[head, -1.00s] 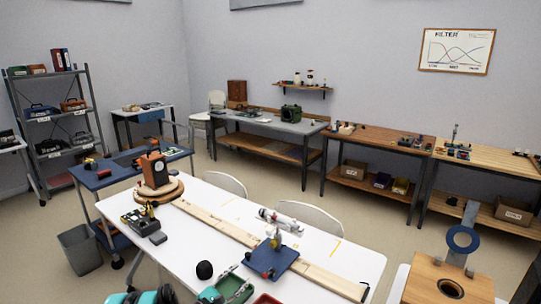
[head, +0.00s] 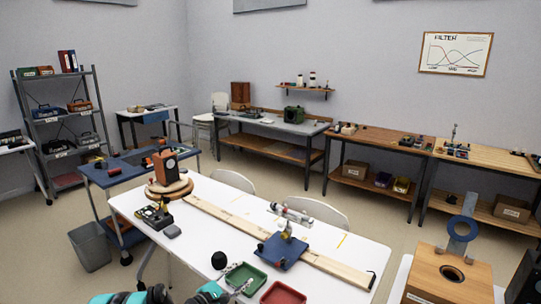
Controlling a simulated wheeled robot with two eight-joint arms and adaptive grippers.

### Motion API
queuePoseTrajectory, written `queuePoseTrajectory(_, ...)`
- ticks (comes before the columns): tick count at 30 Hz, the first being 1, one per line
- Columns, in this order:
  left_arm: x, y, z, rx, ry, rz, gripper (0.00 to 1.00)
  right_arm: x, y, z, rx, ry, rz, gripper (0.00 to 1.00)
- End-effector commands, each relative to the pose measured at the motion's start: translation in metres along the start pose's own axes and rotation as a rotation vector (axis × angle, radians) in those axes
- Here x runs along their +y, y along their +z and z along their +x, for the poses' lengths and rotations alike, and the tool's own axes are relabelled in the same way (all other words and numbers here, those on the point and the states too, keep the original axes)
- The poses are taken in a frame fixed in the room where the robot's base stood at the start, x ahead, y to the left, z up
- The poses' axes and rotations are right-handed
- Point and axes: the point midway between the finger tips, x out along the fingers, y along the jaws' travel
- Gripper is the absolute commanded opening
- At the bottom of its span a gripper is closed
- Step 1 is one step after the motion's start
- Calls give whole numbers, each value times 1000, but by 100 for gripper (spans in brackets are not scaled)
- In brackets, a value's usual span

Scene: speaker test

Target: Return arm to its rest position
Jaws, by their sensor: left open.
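My left arm (head: 150,297) comes in at the bottom edge of the head view, teal and black, with most of it cut off by the frame. My left gripper (head: 234,281) is open beside and partly over the green tray (head: 250,277) near the white table's front edge. I see nothing held between its fingers. Whether the fingers touch the tray I cannot tell. My right arm and gripper are not in the picture.
The white table (head: 325,282) holds a red tray (head: 283,294), black ball (head: 219,260), blue plate with a stand (head: 283,252), long wooden rail (head: 222,220) and wooden speaker box (head: 166,167). A wooden box with a blue ring (head: 462,229) stands at right.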

Motion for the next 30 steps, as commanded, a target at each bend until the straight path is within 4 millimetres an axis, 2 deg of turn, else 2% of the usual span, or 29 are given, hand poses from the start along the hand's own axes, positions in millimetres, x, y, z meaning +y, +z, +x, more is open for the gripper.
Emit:
queuePoseTrajectory(8, 4, 42, -17, 77, -118, 256, 46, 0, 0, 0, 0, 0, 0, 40)
queuePoseTrajectory(14, -3, 86, -57, 159, -281, 583, 46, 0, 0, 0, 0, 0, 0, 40)
queuePoseTrajectory(21, -26, 124, -131, 234, -516, 1000, 46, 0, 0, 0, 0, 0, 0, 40)
queuePoseTrajectory(25, -42, 136, -179, 260, -656, 1220, 46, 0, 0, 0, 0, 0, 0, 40)
queuePoseTrajectory(30, -64, 140, -245, 282, -850, 1494, 46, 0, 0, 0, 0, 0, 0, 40)
